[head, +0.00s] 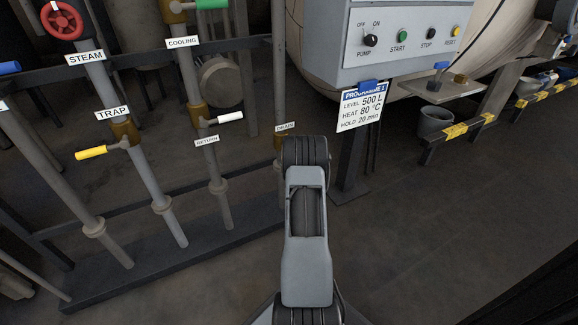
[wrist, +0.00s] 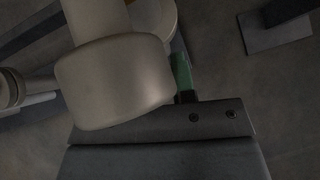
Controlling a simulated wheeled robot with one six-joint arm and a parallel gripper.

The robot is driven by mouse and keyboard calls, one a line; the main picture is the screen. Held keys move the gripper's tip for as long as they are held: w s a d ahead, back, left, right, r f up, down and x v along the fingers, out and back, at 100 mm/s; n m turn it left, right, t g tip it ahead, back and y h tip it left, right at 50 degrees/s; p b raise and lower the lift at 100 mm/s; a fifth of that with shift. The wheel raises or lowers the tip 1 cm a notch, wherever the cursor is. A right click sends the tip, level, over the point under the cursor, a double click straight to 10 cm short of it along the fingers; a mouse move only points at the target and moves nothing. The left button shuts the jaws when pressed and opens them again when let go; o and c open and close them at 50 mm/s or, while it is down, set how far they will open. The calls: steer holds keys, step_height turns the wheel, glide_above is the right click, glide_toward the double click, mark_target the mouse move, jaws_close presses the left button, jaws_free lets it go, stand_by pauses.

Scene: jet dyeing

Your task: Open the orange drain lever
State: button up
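The orange drain lever does not show in either view. In the head view the white DRAIN label (head: 285,127) and a bit of brass valve body (head: 280,142) show just above my arm, which covers the pipe below. My gripper (wrist: 170,120) shows in the wrist view as a dark bolted body with a narrow green part standing up from it. A large pale rounded pipe fitting (wrist: 115,80) lies close in front of the gripper and hides much of it. The fingertips and the gap between them cannot be made out.
To the left stand the steam, trap, cooling and return pipes, with a red handwheel (head: 62,20), a yellow lever (head: 91,153), a white lever (head: 230,117) and a green lever (head: 212,4). The control panel (head: 408,40) and program sign (head: 361,106) are right.

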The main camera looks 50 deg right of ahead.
steer(key=o, duration=0.3)
steer(key=shift+s+d, duration=0.2)
steer(key=shift+o, duration=0.7)
steer(key=shift+w+a, duration=0.15)
steer(key=shift+p+v, duration=0.6)
steer(key=shift+v, duration=6.3)
steer(key=shift+r, duration=0.1)
